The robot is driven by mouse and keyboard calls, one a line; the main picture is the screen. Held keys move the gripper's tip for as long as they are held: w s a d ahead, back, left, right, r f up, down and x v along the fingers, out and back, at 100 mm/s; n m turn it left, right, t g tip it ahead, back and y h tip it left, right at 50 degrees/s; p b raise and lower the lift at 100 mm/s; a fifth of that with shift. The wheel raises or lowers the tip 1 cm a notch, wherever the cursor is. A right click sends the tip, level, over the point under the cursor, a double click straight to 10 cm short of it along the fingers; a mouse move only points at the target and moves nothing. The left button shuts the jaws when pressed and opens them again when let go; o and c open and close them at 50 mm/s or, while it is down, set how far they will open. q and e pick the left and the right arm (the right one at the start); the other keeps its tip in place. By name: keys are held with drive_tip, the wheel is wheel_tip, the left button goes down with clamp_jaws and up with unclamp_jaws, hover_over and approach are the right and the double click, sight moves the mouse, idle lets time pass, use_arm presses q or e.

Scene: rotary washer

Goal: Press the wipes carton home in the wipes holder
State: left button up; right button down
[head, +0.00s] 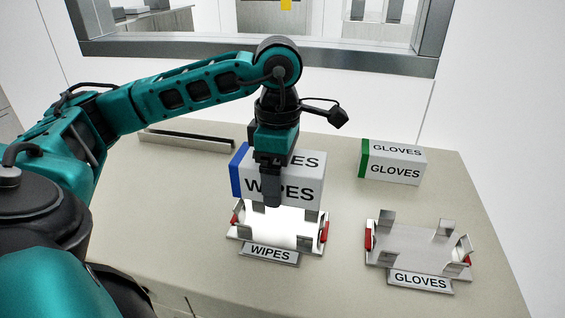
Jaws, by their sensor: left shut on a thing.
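The wipes carton (306,184) is a white box with a blue end and WIPES lettering. My left gripper (272,200) is shut on it from above, and its fingers hide part of the lettering. The carton is upright and roughly level, just behind or over the wipes holder (311,241); its exact height cannot be told. The wipes holder is a pale metal tray with upright tabs, red parts at both ends and a WIPES plate (270,254) in front. Its bare bed shows bright white in front of the carton. My right gripper is not in view.
A white gloves carton (397,170) with a green end stands at the back right. An empty gloves holder (412,242) lies in front of it. A long dark-and-light bar (188,141) lies at the back left. A window frame (255,58) rises behind the table.

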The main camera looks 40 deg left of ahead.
use_arm(q)
drive_tip(key=b, duration=0.4)
hover_over(279, 224)
drive_tip(key=shift+f, duration=3)
wheel_tip(279, 224, down, 2)
drive_tip(key=shift+w+f+b, duration=0.1)
drive_tip(key=shift+b, duration=0.95)
drive_tip(key=shift+f+b, duration=0.35)
drive_tip(key=shift+b, duration=0.15)
drive_tip(key=o, duration=1.1)
